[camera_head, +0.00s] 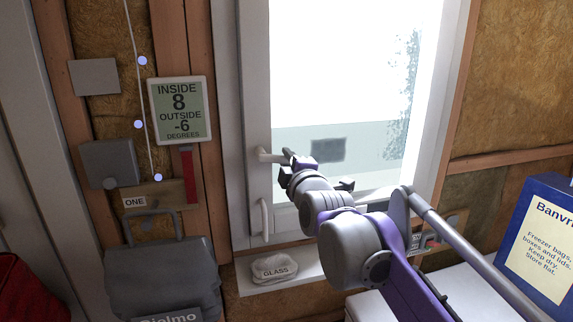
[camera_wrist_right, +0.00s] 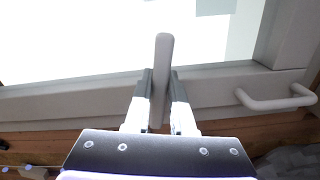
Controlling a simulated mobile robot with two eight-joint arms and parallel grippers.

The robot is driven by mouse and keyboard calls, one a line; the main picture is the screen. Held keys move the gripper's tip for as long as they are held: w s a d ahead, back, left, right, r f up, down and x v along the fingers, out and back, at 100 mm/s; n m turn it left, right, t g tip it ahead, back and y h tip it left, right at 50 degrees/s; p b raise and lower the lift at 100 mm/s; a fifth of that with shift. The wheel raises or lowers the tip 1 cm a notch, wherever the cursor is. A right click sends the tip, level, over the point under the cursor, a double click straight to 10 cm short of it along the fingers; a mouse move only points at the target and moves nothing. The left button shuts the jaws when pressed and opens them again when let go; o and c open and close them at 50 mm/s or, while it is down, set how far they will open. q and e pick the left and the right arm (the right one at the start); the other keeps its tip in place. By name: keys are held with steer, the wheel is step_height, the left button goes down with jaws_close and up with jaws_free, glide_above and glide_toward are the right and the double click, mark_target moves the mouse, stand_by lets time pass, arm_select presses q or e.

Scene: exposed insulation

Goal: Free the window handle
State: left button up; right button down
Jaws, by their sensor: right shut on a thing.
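The window handle (camera_head: 266,156) is a pale lever on the left side of the white window frame (camera_head: 257,85), pointing to the right in the head view. My right gripper (camera_head: 289,160) is at its free end. In the right wrist view the light grey lever (camera_wrist_right: 163,55) stands between the two fingers, and the gripper is shut on it. The fingers and wrist hide part of the lever in the head view. A white pull handle (camera_head: 265,218) sits lower on the frame, apart from the gripper. My left gripper is not in view.
A sill below the window bears a bag marked GLASS (camera_head: 275,268). Left are a temperature display (camera_head: 180,110), a grey box (camera_head: 110,163) and a grey case (camera_head: 160,270). A blue Banvr-labelled box (camera_head: 540,240) stands at the right on a white surface.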

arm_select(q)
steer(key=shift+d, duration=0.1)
arm_select(e)
steer(key=shift+r+n, duration=0.55)
steer(key=shift+n, duration=0.55)
steer(key=shift+r, duration=0.1)
steer(key=c, duration=0.8)
jaws_free()
steer(key=shift+o, duration=0.2)
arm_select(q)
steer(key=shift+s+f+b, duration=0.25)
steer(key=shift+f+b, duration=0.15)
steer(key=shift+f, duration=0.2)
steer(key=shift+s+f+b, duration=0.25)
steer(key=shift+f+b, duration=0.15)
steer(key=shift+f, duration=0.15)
arm_select(e)
steer(key=s+d, duration=0.2)
steer(key=s, duration=0.8)
steer(key=shift+s, duration=0.3)
steer(key=shift+d, duration=0.1)
